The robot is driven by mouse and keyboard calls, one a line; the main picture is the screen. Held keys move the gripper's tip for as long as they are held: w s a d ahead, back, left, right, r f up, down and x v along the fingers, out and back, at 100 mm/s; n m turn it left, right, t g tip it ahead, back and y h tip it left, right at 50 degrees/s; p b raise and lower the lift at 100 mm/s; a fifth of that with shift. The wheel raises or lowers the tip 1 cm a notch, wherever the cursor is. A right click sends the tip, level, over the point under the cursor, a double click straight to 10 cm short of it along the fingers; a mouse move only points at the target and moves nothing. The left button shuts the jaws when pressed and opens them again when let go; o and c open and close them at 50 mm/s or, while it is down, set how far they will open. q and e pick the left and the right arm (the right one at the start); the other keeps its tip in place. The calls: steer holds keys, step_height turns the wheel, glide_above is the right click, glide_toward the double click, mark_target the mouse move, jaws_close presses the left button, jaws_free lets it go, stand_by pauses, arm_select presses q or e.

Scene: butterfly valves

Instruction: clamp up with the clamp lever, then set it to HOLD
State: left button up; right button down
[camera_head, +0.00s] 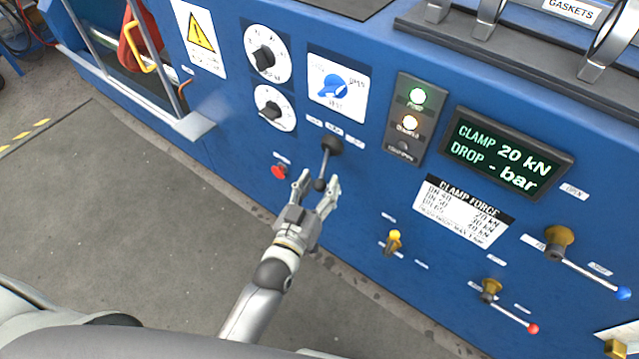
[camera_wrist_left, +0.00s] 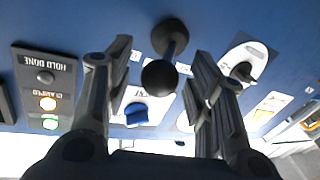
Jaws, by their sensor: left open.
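The clamp lever (camera_head: 325,164) hangs from a black boss on the blue panel, pointing down and slightly left, with its dark knob (camera_head: 319,185) at the lower end. Small labels sit above it, too small to read. My left gripper (camera_head: 322,181) is open, with one finger on each side of the knob. In the left wrist view the round black knob (camera_wrist_left: 159,77) sits between the two spread fingers, with visible gaps on both sides. The display (camera_head: 508,154) reads CLAMP 20 kN, DROP - bar. My right gripper is not in view.
On the lamp plate (camera_head: 407,120) green and amber lamps are lit; the HOLD DONE lamp is dark. A blue selector (camera_head: 333,86), two black dials and a red button (camera_head: 279,171) are nearby. A yellow-handled valve (camera_head: 394,238) and two levers stand lower right. Grey floor is clear at left.

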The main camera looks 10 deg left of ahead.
arm_select(q)
steer(key=shift+w, duration=0.25)
jaws_close()
stand_by(0.3)
